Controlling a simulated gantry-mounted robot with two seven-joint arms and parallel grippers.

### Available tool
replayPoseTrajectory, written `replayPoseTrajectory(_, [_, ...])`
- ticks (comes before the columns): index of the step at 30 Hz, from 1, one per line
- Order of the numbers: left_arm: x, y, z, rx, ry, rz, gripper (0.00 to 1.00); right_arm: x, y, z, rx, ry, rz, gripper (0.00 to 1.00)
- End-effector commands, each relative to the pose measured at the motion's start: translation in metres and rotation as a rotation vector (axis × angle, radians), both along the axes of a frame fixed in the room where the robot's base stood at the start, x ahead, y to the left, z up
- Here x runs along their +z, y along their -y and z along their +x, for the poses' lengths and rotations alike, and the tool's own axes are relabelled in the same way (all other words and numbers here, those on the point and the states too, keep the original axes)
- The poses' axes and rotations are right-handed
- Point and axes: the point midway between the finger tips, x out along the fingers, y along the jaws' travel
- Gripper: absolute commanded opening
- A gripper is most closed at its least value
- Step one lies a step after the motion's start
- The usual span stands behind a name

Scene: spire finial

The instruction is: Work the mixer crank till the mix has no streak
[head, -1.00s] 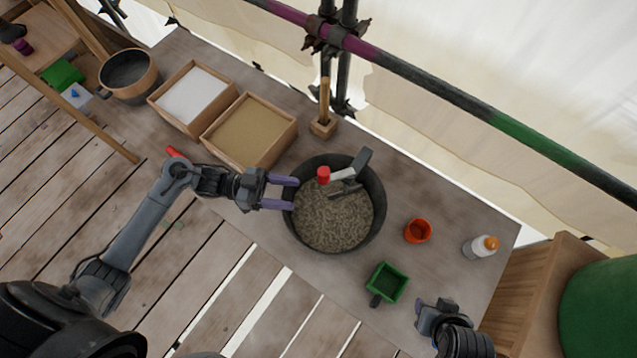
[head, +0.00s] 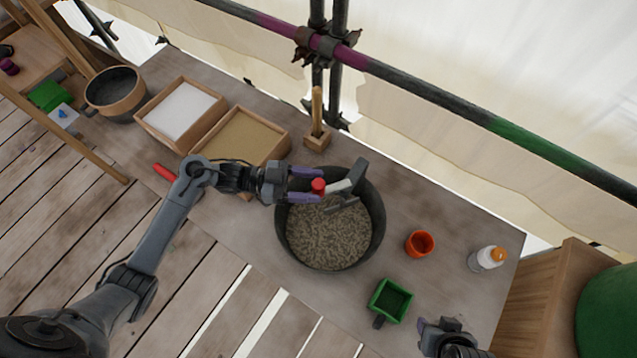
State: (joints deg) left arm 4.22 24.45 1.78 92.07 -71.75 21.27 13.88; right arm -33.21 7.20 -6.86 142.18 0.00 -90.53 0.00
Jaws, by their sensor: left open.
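The mixer tub (head: 376,215) is a dark round vessel on the bench, with a grainy grey-brown mix (head: 328,236) inside. I cannot tell whether the mix holds a streak. The crank (head: 340,186) has a pale arm and a red knob (head: 318,186), and sits at the tub's upper rim. My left gripper (head: 307,185) is open, its purple fingers on either side of the red knob, over the tub's upper left edge. My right gripper (head: 440,328) shows only in part at the bottom right, apart from the tub; its fingers are unclear.
Trays of white powder (head: 180,112) and sand (head: 240,138) stand left of the tub. An orange cup (head: 420,244), a green scoop box (head: 391,300) and a white bottle (head: 487,259) stand to its right. A wooden-handled tool (head: 317,125) stands behind, near the scaffold pole (head: 335,65).

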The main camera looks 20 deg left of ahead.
Motion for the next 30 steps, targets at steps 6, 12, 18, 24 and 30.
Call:
replayPoseTrajectory(6, [0.0,0.018,0.005,0.0,-0.001,-0.001,0.57,0.001,0.0,0.0,-0.001,0.0,0.001,0.44])
replayPoseTrajectory(12, [0.0,0.021,0.007,0.0,0.0,0.0,0.57,0.001,-0.001,0.0,-0.003,-0.001,0.004,0.44])
replayPoseTrajectory(18, [0.0,0.021,0.007,0.0,0.0,0.0,0.53,0.0,-0.002,0.0,-0.006,-0.001,0.008,0.44])
replayPoseTrajectory(24, [-0.001,0.02,0.006,0.0,-0.001,0.0,0.22,0.0,-0.002,0.0,-0.006,-0.002,0.009,0.44])
replayPoseTrajectory(30, [-0.001,0.02,0.006,0.0,-0.001,0.0,0.0,0.0,-0.002,0.0,-0.006,-0.002,0.009,0.44])
